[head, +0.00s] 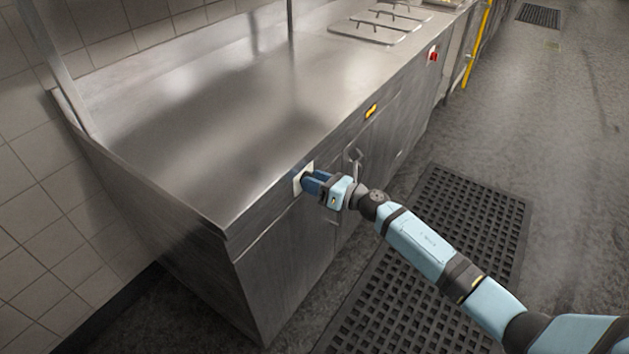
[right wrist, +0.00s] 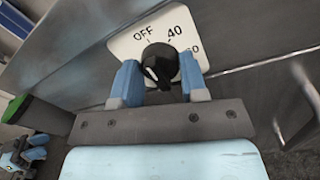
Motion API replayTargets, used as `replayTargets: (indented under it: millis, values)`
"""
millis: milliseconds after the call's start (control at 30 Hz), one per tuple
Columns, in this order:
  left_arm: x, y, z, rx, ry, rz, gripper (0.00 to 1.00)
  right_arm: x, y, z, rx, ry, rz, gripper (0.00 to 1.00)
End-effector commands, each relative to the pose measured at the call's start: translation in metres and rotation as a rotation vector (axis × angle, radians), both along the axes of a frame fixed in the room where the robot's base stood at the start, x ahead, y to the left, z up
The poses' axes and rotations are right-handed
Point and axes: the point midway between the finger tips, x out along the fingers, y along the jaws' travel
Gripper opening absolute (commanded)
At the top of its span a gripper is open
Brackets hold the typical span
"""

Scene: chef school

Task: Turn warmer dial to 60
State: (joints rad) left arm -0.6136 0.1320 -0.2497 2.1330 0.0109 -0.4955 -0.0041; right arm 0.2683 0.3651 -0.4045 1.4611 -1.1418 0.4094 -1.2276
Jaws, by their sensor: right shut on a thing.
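The warmer dial is a black knob (right wrist: 159,63) on a white plate (right wrist: 122,48) marked OFF, 40 and a partly hidden 60. The plate (head: 298,186) also shows on the front of the steel warmer counter (head: 215,120) in the head view. My right gripper (head: 309,184) reaches the plate. In the right wrist view its two blue fingers (right wrist: 160,80) are shut on the knob, one on each side. A white mark shows low on the knob, but I cannot tell which number it points to.
A yellow label (head: 371,110) and a red switch (head: 433,54) sit further along the counter front. A door handle (head: 355,156) juts out just right of the dial. A black perforated mat (head: 470,215) lies on the floor. The counter top is mostly clear.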

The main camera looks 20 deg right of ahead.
Motion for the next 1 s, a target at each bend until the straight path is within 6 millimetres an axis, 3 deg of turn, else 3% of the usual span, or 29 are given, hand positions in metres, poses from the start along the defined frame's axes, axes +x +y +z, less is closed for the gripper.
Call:
replayTargets:
  millis: [1000]
  values:
    - [-0.001,0.001,0.017,-0.014,0.030,0.014,0.43,0.000,0.000,0.000,0.717,0.560,0.000,0.16]
